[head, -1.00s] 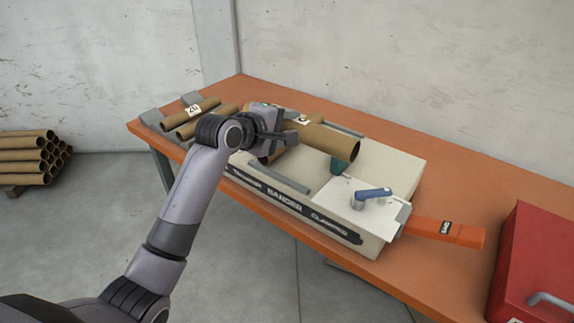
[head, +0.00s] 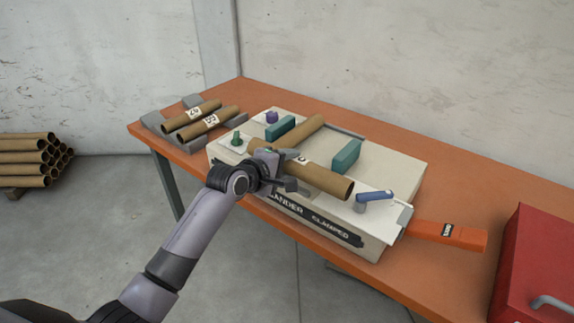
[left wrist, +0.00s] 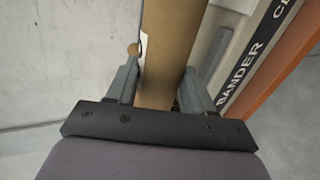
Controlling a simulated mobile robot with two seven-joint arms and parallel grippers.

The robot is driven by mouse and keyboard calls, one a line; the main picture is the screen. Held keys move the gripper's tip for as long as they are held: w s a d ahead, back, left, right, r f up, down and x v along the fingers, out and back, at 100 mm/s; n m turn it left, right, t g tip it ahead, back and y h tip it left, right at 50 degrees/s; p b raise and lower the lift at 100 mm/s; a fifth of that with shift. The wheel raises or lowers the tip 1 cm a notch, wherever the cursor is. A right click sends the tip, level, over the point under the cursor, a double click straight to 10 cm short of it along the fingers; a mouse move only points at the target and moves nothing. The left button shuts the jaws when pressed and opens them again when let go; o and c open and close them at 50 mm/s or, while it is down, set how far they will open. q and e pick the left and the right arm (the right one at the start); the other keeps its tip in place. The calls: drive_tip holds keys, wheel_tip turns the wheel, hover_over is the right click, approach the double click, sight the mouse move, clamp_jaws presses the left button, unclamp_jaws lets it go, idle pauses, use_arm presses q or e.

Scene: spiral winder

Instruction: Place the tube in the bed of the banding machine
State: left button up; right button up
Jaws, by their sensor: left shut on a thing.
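My left gripper (head: 277,168) is shut on a brown cardboard tube (head: 325,178) with a white label. The held tube slants across the front part of the cream banding machine (head: 400,165), its open end toward the blue lever. In the left wrist view the tube (left wrist: 170,45) runs between the two fingers (left wrist: 158,88). I cannot tell whether it touches the machine. Another brown tube (head: 303,132) lies across the machine's bed, between two teal blocks (head: 280,128) (head: 346,155); its near end is hidden behind the held tube. My right gripper is not in view.
Two labelled tubes (head: 190,116) (head: 208,123) lie on a grey rack (head: 153,120) at the table's left end. A red box (head: 540,255) stands farther right. Stacked tubes (head: 32,160) lie at far left.

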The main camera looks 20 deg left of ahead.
use_arm(q)
drive_tip(key=shift+f, duration=0.4)
drive_tip(key=o, duration=1.1)
drive_tip(key=shift+c, duration=0.2)
drive_tip(key=shift+r, duration=0.1)
drive_tip(key=shift+r, duration=0.45)
drive_tip(key=v, duration=1.2)
drive_tip(key=s+d+f+m+g+y, duration=0.2)
drive_tip(key=s+f+m, duration=1.4)
drive_tip(key=s+f, duration=0.6)
wheel_tip(320, 180, down, 2)
drive_tip(key=shift+s+f+p, duration=0.15)
drive_tip(key=shift+s+p, duration=0.2)
drive_tip(key=shift+s, duration=0.05)
